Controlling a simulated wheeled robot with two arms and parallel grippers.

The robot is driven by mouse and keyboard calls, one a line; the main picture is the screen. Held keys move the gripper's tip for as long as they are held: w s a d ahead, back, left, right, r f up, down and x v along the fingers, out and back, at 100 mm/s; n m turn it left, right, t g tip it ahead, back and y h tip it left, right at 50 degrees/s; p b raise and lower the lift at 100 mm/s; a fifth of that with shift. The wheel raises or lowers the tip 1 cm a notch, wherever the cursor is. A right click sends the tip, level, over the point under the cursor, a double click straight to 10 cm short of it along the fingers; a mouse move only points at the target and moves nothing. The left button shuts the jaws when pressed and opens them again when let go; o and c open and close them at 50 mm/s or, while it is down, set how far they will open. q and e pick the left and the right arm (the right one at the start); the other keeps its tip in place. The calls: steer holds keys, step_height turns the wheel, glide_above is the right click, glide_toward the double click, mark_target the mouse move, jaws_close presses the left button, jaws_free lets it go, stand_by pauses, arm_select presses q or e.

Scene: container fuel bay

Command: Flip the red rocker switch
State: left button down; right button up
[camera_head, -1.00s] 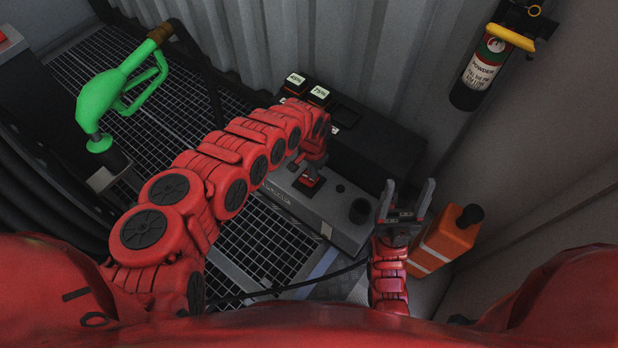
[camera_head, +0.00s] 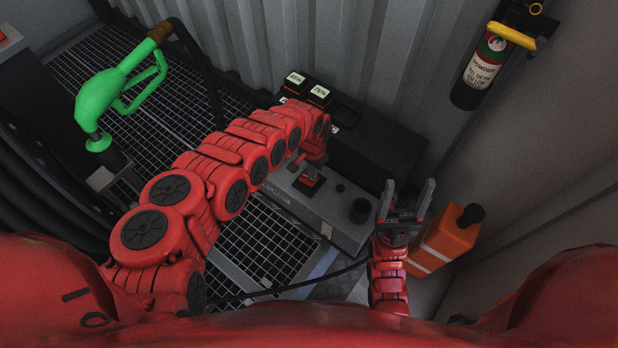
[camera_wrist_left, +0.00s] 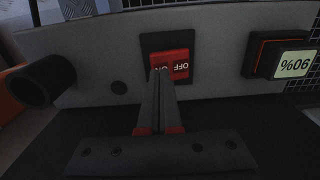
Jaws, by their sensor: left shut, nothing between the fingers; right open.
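The red rocker switch (camera_head: 309,182) sits in a black frame on the grey control panel (camera_head: 332,207). In the left wrist view the switch (camera_wrist_left: 181,64) shows upside-down ON and OFF lettering. My left gripper (camera_wrist_left: 160,76) is shut and empty, its fingertips at the ON half and hiding part of that lettering. I cannot tell whether they touch it. In the head view my left gripper (camera_head: 301,170) is mostly hidden by its own arm. My right gripper (camera_head: 407,193) is open and empty, to the right of the panel, with its fingers pointing up.
A dark knob (camera_head: 360,210) stands on the panel right of the switch. An orange canister (camera_head: 444,238) is by my right gripper. A green fuel nozzle (camera_head: 105,95) and a fire extinguisher (camera_head: 484,70) flank the area.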

arm_select(q)
steer(key=shift+f+b, duration=0.6)
steer(key=shift+f, duration=0.25)
stand_by(0.4)
step_height(320, 180, up, 7)
steer(key=p, duration=0.6)
steer(key=shift+r+p, duration=0.15)
steer(key=shift+p, duration=0.25)
